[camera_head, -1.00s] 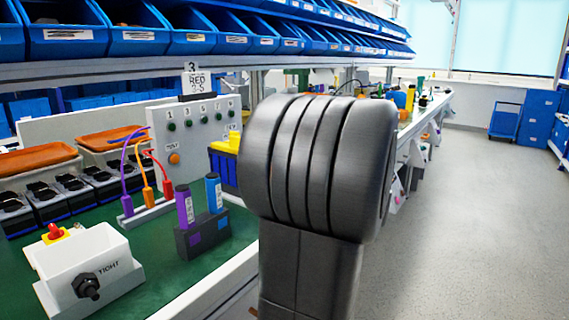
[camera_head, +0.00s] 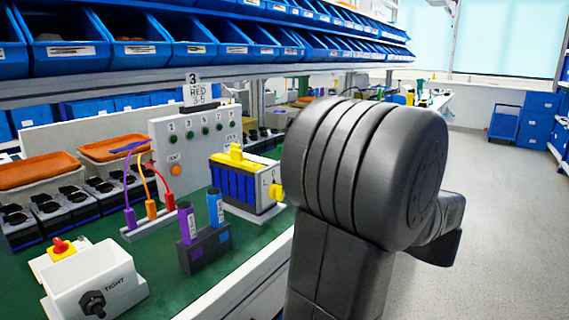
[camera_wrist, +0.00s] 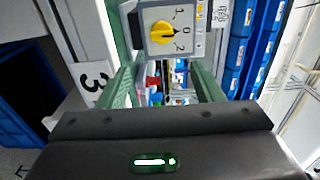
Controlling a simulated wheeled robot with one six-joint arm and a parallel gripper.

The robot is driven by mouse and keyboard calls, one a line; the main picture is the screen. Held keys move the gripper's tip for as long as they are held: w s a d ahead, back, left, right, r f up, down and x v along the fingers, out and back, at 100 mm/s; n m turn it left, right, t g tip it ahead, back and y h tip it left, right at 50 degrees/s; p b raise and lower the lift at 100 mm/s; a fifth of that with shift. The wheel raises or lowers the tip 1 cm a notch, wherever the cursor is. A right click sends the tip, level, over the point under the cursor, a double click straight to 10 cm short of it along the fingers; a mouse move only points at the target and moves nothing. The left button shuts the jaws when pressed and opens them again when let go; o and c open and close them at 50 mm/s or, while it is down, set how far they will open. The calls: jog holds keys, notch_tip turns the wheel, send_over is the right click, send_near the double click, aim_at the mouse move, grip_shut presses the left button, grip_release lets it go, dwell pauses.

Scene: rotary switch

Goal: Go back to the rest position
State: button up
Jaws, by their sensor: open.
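The rotary switch is a yellow and blue box (camera_head: 245,185) on the green bench in the head view, with a yellow knob (camera_head: 277,191) on its right side. In the wrist view the yellow knob (camera_wrist: 166,33) sits on a grey plate marked 1, 0 and 2, near the top of the picture. Which mark it points at is hard to tell. My gripper (camera_wrist: 163,78) shows in the wrist view as two green fingers spread apart, with nothing held between them. The knob lies beyond the fingers, apart from them. My arm hides the gripper in the head view.
A test panel (camera_head: 195,140) with coloured cables stands behind a dark holder (camera_head: 205,250) with purple and blue cylinders. Blue bins (camera_head: 140,40) overhang the bench. The floor (camera_head: 490,210) at right is clear.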

jog(key=b+x, duration=0.3)
jog(key=x, duration=1)
jog(key=shift+a+b, duration=0.25)
jog(key=shift+b, duration=0.15)
jog(key=shift+w+r+m+p, duration=0.1)
jog(key=shift+r+m+p, duration=0.25)
jog(key=shift+p, duration=0.45)
jog(key=shift+d+m+p, duration=0.1)
jog(key=shift+m+p, duration=0.25)
jog(key=shift+p, duration=0.05)
jog(key=m+p, duration=0.3)
jog(key=p, duration=0.1)
jog(key=shift+m, duration=0.4)
jog(key=m+p, duration=0.3)
jog(key=p, duration=0.1)
jog(key=shift+f+m, duration=0.1)
jog(key=shift+m, duration=0.3)
jog(key=shift+f+v, duration=0.15)
jog(key=shift+v, duration=1.2)
jog(key=shift+f+v, duration=0.1)
jog(key=shift+v, duration=1.3)
